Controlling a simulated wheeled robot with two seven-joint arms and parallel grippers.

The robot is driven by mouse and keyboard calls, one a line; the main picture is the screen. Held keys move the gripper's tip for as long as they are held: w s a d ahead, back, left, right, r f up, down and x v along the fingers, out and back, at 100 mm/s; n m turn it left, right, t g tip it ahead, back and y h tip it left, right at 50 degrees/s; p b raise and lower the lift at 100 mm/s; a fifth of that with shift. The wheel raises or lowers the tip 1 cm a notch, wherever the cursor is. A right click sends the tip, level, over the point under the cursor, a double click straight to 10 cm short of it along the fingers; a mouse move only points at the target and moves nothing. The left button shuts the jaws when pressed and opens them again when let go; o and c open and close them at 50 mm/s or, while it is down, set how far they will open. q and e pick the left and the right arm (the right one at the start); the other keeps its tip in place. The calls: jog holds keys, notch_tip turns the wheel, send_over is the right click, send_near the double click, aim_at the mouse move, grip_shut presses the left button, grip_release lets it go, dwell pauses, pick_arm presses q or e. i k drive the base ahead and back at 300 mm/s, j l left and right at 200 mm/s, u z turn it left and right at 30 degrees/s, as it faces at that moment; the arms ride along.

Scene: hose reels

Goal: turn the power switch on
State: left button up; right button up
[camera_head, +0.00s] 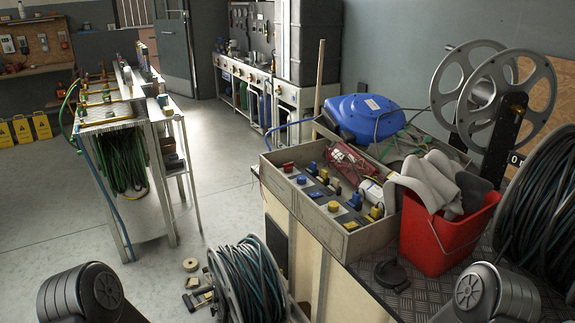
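I cannot make out with certainty which part is the power switch. A grey open-topped box or panel (285,205) on the bench in the middle right holds several red, blue and yellow knob-like or plug-like parts; whether one of them is a switch is not clear. A red device (352,163) lies at its back edge. Neither of my grippers is in view. Only rounded dark links of my arms show at the bottom left and bottom right.
A red bucket (447,238) with grey pieces in it, a blue hose reel (364,117) and large metal reels (505,95) crowd the bench. A cable reel (247,282) stands at the lower middle. A wire rack (119,130) stands left; floor between is mostly clear.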

aim_at(289, 168)
jog(key=i+j+z, duration=0.1)
jog(key=z, duration=0.35)
jog(key=i+j+z, duration=0.1)
jog(key=z, duration=0.35)
jog(key=j+z, duration=0.2)
jog(key=z, duration=0.25)
jog(key=j+z, duration=0.2)
jog(key=z, duration=0.25)
jog(key=j+z, duration=0.15)
jog(key=j, duration=0.35)
jog(key=j+z, duration=0.1)
jog(key=j, duration=0.35)
jog(key=j+z, duration=0.15)
jog(key=j, duration=0.35)
jog(key=k+j+z, duration=0.15)
jog(key=j, duration=0.3)
jog(key=k+j+z, duration=0.1)
jog(key=j, duration=0.4)
jog(key=k+j+z, duration=0.15)
jog(key=j, duration=0.3)
jog(key=k+j, duration=0.1)
jog(key=j, duration=0.4)
jog(key=k+j, duration=0.15)
jog(key=i+l, duration=0.15)
